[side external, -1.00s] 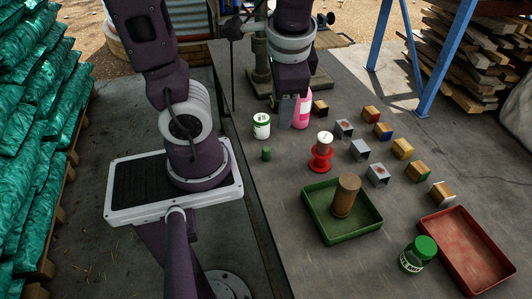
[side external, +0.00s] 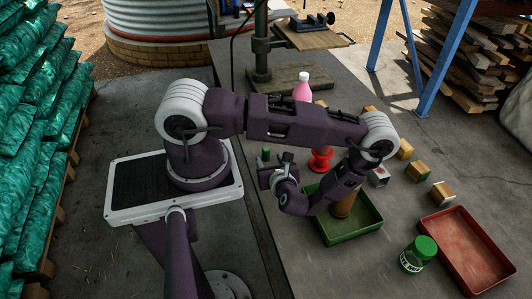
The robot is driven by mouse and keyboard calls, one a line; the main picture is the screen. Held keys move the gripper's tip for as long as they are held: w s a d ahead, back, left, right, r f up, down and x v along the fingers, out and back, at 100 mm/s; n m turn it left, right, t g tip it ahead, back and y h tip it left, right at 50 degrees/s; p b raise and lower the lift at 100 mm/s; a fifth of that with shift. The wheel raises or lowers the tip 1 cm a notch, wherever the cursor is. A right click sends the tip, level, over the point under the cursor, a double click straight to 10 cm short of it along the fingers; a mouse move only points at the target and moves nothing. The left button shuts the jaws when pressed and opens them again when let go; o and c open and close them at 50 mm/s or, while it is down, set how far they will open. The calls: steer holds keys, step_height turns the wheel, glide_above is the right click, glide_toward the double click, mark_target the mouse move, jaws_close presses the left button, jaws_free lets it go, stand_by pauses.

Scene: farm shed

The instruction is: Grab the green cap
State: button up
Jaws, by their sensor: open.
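A small dark green cylinder (side external: 266,153) stands near the table's left edge, just beyond my gripper; it may be the green cap. My gripper (side external: 268,170) is open, low over the left side of the table, close to the small green cylinder. I cannot tell whether they touch. My arm bends over the table and hides the white can with a green band.
A green tray (side external: 356,238) holds a brown cylinder (side external: 342,205), partly behind my wrist. A red spool (side external: 321,160) stands beyond it. A red tray (side external: 466,250) lies at right. Several small blocks (side external: 418,171) and a pink bottle (side external: 302,88) stand farther back.

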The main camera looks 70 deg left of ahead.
mark_target(267, 156)
steer(key=x, duration=0.4)
steer(key=shift+a+f, duration=0.25)
steer(key=shift+a, duration=0.05)
jaws_close()
